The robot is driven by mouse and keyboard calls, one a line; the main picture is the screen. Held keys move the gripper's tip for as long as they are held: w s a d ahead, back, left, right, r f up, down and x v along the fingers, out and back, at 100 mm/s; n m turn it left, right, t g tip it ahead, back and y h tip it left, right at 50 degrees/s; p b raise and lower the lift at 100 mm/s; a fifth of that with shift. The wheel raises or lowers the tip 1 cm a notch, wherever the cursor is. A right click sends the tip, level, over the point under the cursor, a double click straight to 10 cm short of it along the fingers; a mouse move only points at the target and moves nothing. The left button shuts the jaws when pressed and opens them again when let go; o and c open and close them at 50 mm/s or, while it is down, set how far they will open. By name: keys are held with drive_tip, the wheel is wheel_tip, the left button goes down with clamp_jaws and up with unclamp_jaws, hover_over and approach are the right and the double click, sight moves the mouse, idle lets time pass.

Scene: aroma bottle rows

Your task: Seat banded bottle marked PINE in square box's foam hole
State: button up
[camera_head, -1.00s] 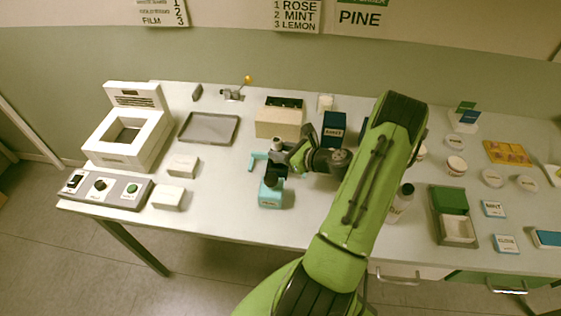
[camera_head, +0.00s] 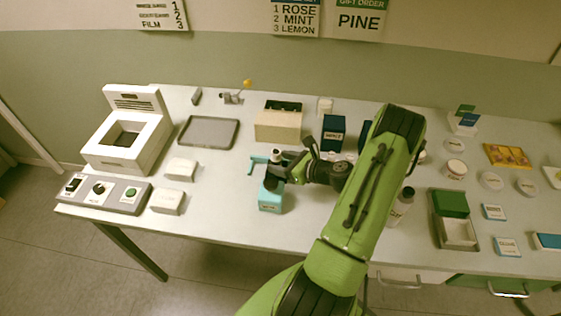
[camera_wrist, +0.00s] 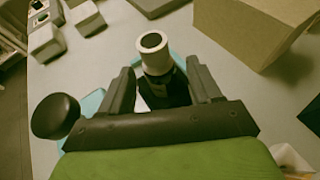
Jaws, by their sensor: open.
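A dark bottle with a pale, ring-like top (camera_wrist: 154,52) stands between the fingers of my gripper (camera_wrist: 163,90) in the wrist view. My gripper is open around it. The pale top also shows in the head view (camera_head: 276,157), at the teal stand (camera_head: 271,200). The bottle's marking and any band are hidden, and whether its base rests in the stand cannot be told. An open box with a green part and a pale inside (camera_head: 457,233) stands at the right. I cannot make out a foam hole.
A tan box (camera_head: 278,126) with dark compartments and a navy box (camera_head: 333,135) stand behind my gripper. A white bottle (camera_head: 400,205) is right of my arm. A grey tray (camera_head: 208,132) and a white machine (camera_head: 128,135) are left. A wall sign (camera_head: 358,20) reads PINE.

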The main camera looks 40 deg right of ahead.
drive_tip(key=v, duration=1.1)
drive_tip(key=w+a+r+n+g+y, duration=0.1)
drive_tip(key=a+n, duration=0.2)
drive_tip(key=w+a+r+n+g+y, duration=0.1)
drive_tip(key=w+a+r+n+g, duration=0.1)
drive_tip(key=a+n, duration=0.1)
drive_tip(key=w+a+r+n+g+y, duration=0.1)
drive_tip(key=a+r+n, duration=0.1)
drive_tip(key=a+n, duration=0.1)
drive_tip(key=shift+w+a+n+g+p, duration=0.3)
drive_tip(key=shift+w+a+n+g, duration=0.1)
drive_tip(key=shift+n, duration=0.5)
drive_tip(key=a+r+n+g+h, duration=0.1)
drive_tip(key=a+r+n+g, duration=0.35)
drive_tip(key=a+n, duration=0.45)
drive_tip(key=s+a+r+n+t+h, duration=0.1)
drive_tip(key=s+a+r+n+h, duration=0.3)
drive_tip(key=s+a+r+n, duration=0.5)
drive_tip(key=s+r+n, duration=0.1)
drive_tip(key=s+n, duration=0.3)
drive_tip(key=n, duration=0.1)
drive_tip(key=shift+a+r+t, duration=0.2)
drive_tip(key=shift+t, duration=0.15)
